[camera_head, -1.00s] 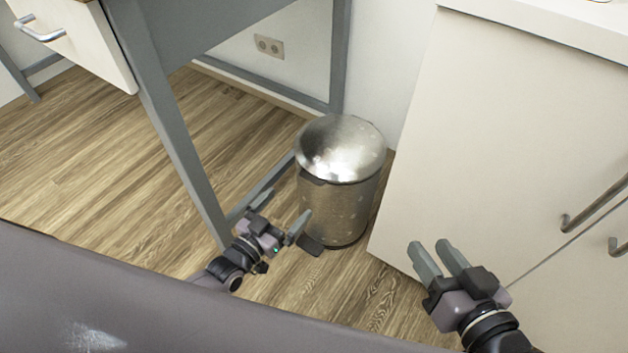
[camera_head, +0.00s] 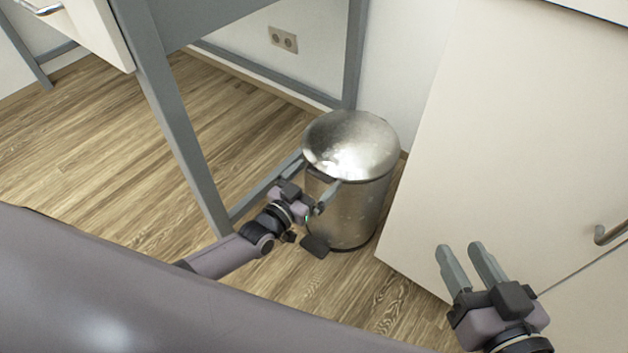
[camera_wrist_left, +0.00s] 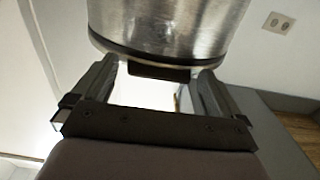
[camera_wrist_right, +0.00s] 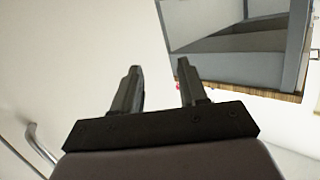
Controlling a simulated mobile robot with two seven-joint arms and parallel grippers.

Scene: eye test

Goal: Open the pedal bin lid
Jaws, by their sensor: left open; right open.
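The pedal bin (camera_head: 350,215) is a metal cylinder standing upright on the floor; it also shows at the top of the left wrist view (camera_wrist_left: 165,25). Its shiny domed lid (camera_head: 352,143) is down. A dark tab (camera_wrist_left: 160,73) sticks out at the lid's rim. The dark pedal (camera_head: 315,246) is at the bin's foot. My left gripper (camera_head: 317,178) is open at the front of the lid, its fingers on either side of the tab; I cannot tell whether they touch it. My right gripper (camera_head: 461,248) is open and empty in front of the white cabinet.
A grey table leg (camera_head: 180,140) stands left of the bin, with a low bar behind my left gripper. The white cabinet (camera_head: 510,130) with a metal handle (camera_head: 612,234) is close on the right. A wall socket (camera_head: 283,39) is behind. Wooden floor is free at left.

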